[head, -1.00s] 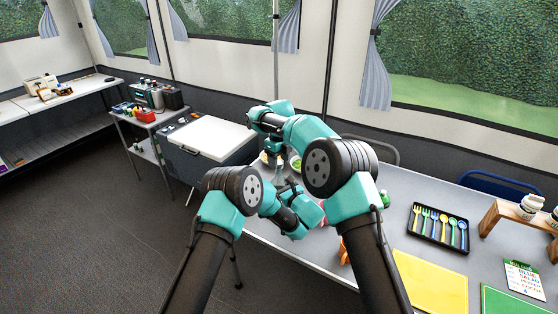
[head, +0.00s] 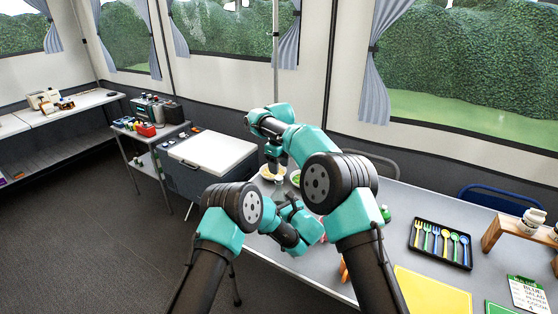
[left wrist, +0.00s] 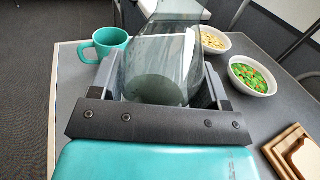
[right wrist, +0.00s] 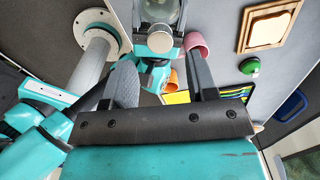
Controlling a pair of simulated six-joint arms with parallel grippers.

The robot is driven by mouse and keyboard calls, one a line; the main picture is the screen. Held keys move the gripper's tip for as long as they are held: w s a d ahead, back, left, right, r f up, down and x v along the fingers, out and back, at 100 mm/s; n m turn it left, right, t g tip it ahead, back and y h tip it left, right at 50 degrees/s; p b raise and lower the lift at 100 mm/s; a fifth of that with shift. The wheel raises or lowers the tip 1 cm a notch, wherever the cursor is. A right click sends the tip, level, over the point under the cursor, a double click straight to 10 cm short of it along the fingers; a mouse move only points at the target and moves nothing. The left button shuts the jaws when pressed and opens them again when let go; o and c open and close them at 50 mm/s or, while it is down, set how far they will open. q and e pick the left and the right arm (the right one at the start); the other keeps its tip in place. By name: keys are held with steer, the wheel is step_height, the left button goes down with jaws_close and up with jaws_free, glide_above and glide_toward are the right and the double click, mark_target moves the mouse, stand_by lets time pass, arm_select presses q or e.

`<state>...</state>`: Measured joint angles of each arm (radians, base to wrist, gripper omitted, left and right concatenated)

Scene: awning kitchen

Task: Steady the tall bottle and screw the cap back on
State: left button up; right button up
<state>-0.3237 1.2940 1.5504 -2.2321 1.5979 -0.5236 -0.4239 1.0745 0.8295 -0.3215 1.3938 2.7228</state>
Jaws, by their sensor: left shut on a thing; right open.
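The clear tall bottle (left wrist: 160,65) stands between the fingers of my left gripper (left wrist: 160,85), which is shut on its body in the left wrist view. In the right wrist view the bottle (right wrist: 160,12) is beyond the fingers, with a pale, round, cap-like disc (right wrist: 160,43) at its near end. How firmly that disc is seated cannot be told. My right gripper (right wrist: 158,68) is open, its fingers apart and nothing held between them; the disc is just past the fingertips. In the head view my arms hide most of the bottle.
A teal mug (left wrist: 106,42), a bowl of beige food (left wrist: 212,40) and a green-and-red filled bowl (left wrist: 252,76) stand near the bottle. A pink cup (right wrist: 195,44), an orange cup (right wrist: 171,82) and a bread board (right wrist: 247,42) are close by. A cutlery tray (head: 415,246) lies farther right.

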steer(key=n, duration=0.4)
steer(key=shift+r+n, duration=0.2)
steer(key=shift+n, duration=0.2)
steer(key=n, duration=0.5)
steer(key=shift+r, duration=0.2)
steer(key=n, duration=0.4)
steer(key=shift+r, duration=0.15)
steer(key=n, duration=0.5)
steer(key=shift+r, duration=0.25)
steer(key=n, duration=0.5)
steer(key=shift+r+n, duration=0.2)
steer(key=shift+n, duration=0.1)
steer(key=n, duration=0.3)
steer(key=shift+r+n, duration=0.15)
steer(key=shift+n, duration=0.25)
steer(key=n, duration=0.5)
steer(key=shift+r, duration=0.25)
steer(key=n, duration=0.4)
steer(key=shift+r, duration=0.15)
